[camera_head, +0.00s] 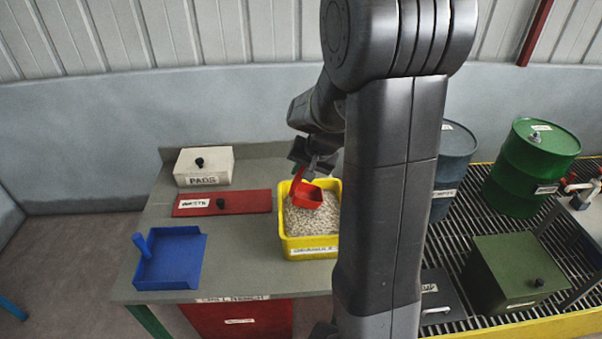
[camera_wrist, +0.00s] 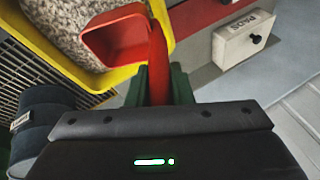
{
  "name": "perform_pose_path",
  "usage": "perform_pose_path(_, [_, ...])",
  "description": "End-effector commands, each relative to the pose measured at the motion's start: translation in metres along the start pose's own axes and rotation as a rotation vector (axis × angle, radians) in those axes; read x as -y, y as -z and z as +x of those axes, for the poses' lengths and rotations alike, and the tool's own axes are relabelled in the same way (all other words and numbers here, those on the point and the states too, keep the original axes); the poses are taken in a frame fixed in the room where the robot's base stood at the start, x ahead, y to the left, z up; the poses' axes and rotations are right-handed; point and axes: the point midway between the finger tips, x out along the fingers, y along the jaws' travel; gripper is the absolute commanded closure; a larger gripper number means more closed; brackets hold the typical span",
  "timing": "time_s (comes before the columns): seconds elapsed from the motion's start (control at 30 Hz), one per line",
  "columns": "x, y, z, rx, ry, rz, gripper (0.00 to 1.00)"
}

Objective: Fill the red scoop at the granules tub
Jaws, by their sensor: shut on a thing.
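The red scoop (camera_head: 306,195) is over the yellow granules tub (camera_head: 284,240) in the head view. My gripper (camera_head: 318,165) is shut on the scoop's handle, above the tub's back part. In the wrist view the scoop (camera_wrist: 115,38) shows an empty-looking red inside, and its handle runs down between the fingers of my gripper (camera_wrist: 160,88). Pale granules (camera_head: 312,222) fill much of the tub, and they also show in the wrist view (camera_wrist: 70,22). I cannot tell whether the scoop touches the granules.
Left of the tub are a red lidded panel (camera_head: 240,202), a white pads box (camera_head: 205,170) and a blue dustpan-like tray (camera_head: 170,262) on the bench (camera_head: 235,245). At right, green (camera_head: 530,170) and blue-grey (camera_head: 452,165) drums stand on a grating. My arm hides the middle.

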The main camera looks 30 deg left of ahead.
Motion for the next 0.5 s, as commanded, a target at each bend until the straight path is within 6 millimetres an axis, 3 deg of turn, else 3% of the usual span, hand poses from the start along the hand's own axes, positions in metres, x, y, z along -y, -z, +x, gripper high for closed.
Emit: perform_pose_path(0.5, [-0.015, -0.011, 0.035, 0.000, -0.002, 0.000, 1.00])
